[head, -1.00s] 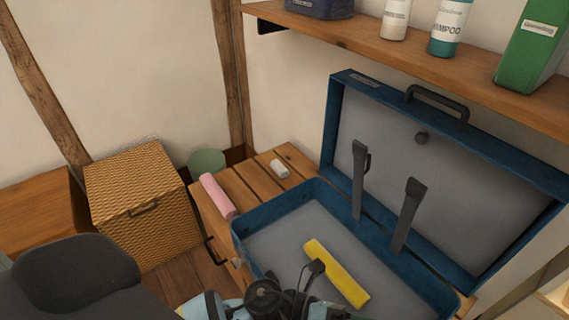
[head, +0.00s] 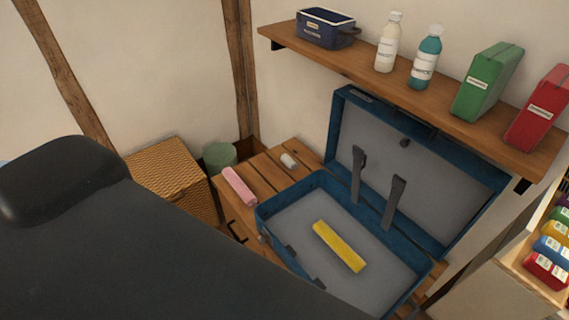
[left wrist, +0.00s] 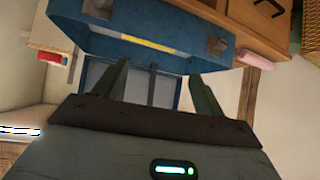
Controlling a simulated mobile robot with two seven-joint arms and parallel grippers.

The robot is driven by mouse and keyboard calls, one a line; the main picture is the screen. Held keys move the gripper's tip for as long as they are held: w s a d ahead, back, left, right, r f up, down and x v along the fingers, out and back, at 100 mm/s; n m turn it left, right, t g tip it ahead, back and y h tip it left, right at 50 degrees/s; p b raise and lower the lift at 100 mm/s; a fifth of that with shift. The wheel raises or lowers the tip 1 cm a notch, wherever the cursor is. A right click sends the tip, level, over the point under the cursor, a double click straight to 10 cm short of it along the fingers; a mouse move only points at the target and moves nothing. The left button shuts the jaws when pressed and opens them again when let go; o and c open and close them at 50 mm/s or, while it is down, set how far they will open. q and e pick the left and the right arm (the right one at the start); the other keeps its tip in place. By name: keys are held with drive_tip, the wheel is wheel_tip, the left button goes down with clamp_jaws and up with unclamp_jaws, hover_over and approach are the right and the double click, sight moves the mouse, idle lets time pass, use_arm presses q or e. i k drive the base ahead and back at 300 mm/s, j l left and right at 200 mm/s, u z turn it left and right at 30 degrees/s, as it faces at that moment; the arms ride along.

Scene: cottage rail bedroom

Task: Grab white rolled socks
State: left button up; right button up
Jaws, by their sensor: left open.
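The white rolled socks (head: 289,160) appear as a small white roll on the slatted wooden top, behind the open blue suitcase's left corner. A pink roll (head: 239,187) lies on the same top, closer to me. My left gripper (left wrist: 158,72) shows in the left wrist view, open with nothing between its fingers, facing the blue suitcase (left wrist: 150,62). The socks cannot be made out in that view. In the head view my large dark arm covers the lower left, and neither gripper's fingers show there.
The open suitcase (head: 265,217) holds a yellow roll (head: 339,246). A shelf (head: 400,92) with bottles and boxes runs above. A wicker box (head: 168,167) and a green bin (head: 219,156) stand left. A rack of colored items (head: 549,250) is at right.

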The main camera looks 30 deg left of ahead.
sight(286, 159)
drive_tip(key=i+j+z, duration=0.2)
drive_tip(key=j, duration=0.6)
drive_tip(key=k+j+z, duration=0.2)
drive_tip(key=j, duration=0.6)
drive_tip(key=j+z, duration=0.25)
drive_tip(key=j, duration=0.55)
drive_tip(key=j+z, duration=0.2)
drive_tip(key=j, duration=0.6)
drive_tip(key=k, duration=0.05)
